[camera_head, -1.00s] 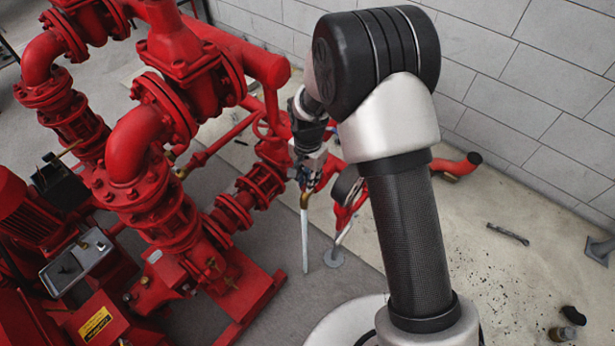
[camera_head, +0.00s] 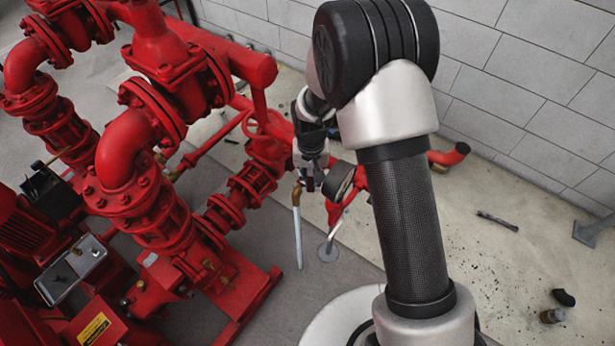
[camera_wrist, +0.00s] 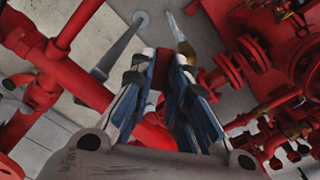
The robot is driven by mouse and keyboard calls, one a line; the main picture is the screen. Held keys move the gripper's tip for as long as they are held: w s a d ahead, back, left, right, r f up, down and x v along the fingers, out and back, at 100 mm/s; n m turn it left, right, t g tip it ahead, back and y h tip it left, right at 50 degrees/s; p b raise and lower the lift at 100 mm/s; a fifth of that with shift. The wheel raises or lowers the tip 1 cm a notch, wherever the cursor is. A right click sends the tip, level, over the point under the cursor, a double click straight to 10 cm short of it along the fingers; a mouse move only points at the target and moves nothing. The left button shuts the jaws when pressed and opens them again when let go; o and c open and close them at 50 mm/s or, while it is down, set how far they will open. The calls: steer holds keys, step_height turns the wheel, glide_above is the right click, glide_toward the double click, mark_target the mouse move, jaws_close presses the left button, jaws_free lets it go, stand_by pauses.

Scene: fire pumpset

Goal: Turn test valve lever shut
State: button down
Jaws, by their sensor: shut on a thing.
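My gripper (camera_head: 314,184) is low beside the red pipework in the head view, and its fingertips are small and dark there. In the wrist view my gripper (camera_wrist: 167,62) has its blue-and-white fingers closed around a small red piece, the test valve lever (camera_wrist: 162,72), between the tips. The fingers hide most of the lever. A brass elbow (camera_wrist: 187,50) with a pale pipe hanging from it shows just beyond the fingertips. The same pale pipe (camera_head: 298,238) hangs left of my gripper in the head view. The valve body is hidden.
Red flanged pipes (camera_head: 235,200) and a large red pump assembly (camera_head: 150,200) crowd the left. A grey block wall (camera_head: 540,70) stands behind. The floor at right is mostly open, with loose pieces (camera_head: 497,220).

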mark_target(311, 183)
steer(key=shift+d, duration=0.1)
stand_by(0.4)
steer(key=c, duration=1.5)
jaws_free()
steer(key=shift+c, duration=0.2)
step_height(311, 183, up, 12)
